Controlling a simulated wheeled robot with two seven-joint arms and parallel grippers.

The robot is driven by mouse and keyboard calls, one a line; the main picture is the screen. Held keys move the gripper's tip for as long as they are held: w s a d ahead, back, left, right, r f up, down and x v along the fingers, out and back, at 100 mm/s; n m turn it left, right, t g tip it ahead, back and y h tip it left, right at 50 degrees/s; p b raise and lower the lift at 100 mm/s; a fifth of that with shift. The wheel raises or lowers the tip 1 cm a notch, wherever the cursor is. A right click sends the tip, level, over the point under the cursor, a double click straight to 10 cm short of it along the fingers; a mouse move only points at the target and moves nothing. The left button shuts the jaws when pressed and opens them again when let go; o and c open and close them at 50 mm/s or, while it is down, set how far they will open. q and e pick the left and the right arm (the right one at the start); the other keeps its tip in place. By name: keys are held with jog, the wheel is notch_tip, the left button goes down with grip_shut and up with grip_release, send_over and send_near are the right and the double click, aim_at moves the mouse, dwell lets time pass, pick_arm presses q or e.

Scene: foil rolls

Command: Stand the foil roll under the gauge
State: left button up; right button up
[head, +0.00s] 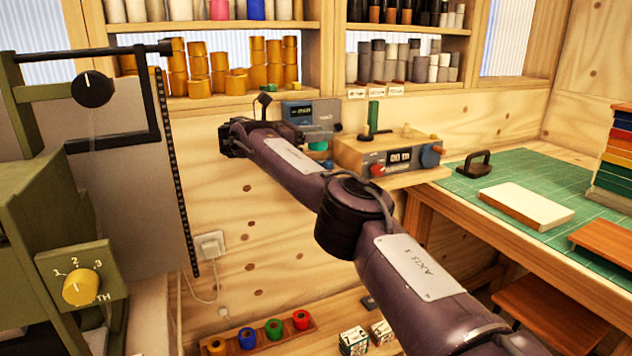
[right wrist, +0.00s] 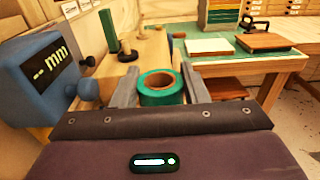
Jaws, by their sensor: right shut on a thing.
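My right gripper (right wrist: 160,88) is shut on a green foil roll (right wrist: 160,97) with a brown core, seen between the two grey fingers in the right wrist view. The roll looks upright, its open top facing the camera. The blue-grey gauge (right wrist: 38,85) with a "mm" display stands just left of the gripper; I cannot tell whether the roll is under it. In the head view the gauge (head: 310,112) is beyond my right wrist, and the green roll (head: 318,146) shows just below it. My forearm hides the fingers there. My left gripper is not in view.
A wooden stand with a knobbed box (head: 388,160) and a green post (head: 373,115) is right of the gauge. A bench with a green mat (head: 470,195) lies further right. An olive machine (head: 40,220) fills the left. Several coloured rolls (head: 260,335) sit low down.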

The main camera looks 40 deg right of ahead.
notch_tip(320, 180, down, 10)
jog(key=shift+f, duration=0.2)
jog(key=shift+c, duration=0.4)
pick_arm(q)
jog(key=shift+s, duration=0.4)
pick_arm(e)
jog(key=o, duration=1.1)
jog(key=shift+c, duration=0.2)
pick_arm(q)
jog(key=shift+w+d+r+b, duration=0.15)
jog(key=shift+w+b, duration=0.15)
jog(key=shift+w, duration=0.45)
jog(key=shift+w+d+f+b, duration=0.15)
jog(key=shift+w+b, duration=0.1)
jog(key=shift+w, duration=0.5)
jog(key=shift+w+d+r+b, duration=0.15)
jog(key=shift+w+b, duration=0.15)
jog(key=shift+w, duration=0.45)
pick_arm(e)
jog(key=v, duration=0.7)
jog(key=shift+a, duration=0.3)
jog(key=shift+r, duration=0.1)
